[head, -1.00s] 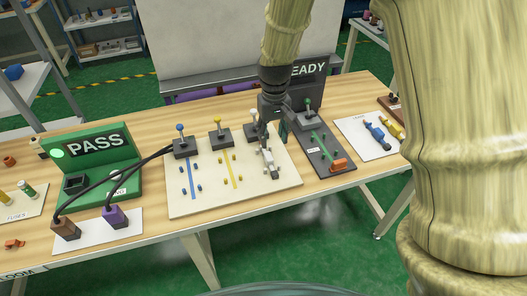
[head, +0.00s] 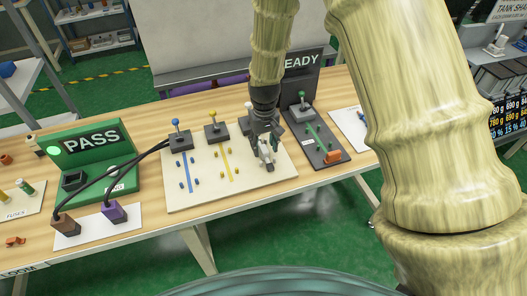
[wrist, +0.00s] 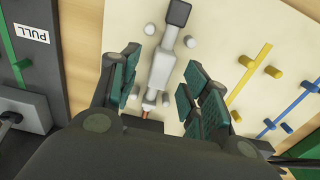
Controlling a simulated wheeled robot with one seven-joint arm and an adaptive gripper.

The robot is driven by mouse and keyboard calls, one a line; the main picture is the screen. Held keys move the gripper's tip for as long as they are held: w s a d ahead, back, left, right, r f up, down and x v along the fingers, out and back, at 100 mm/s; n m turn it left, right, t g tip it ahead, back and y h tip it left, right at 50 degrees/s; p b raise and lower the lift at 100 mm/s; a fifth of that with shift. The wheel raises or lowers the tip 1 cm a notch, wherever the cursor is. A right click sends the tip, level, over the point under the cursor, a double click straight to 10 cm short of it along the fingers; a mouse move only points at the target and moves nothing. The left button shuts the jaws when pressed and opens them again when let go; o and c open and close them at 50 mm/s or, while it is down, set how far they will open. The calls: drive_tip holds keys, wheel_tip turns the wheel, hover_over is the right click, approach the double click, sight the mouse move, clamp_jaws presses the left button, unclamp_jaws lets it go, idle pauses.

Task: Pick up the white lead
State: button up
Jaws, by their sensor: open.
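The white lead (wrist: 160,72) lies on the cream board (wrist: 110,18), among short white pegs. It has a pale grey-white body, a dark block at its far end in the wrist view and a small reddish tip at its near end. In the head view the white lead (head: 264,152) is partly covered by my gripper (head: 266,142). In the wrist view my gripper (wrist: 158,78) is open, with one green-padded finger on each side of the lead's body. Gaps show between the pads and the lead. How high the fingertips are above the board is hard to tell.
A blue strip (head: 187,165) and a yellow strip (head: 225,160) with pegs lie left of the lead. Lever blocks stand behind them. A dark panel (head: 318,147) with a green strip is close on the right. The green PASS stand (head: 95,160) is far left.

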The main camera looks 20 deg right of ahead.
drive_tip(key=shift+f, duration=1.3)
clamp_jaws()
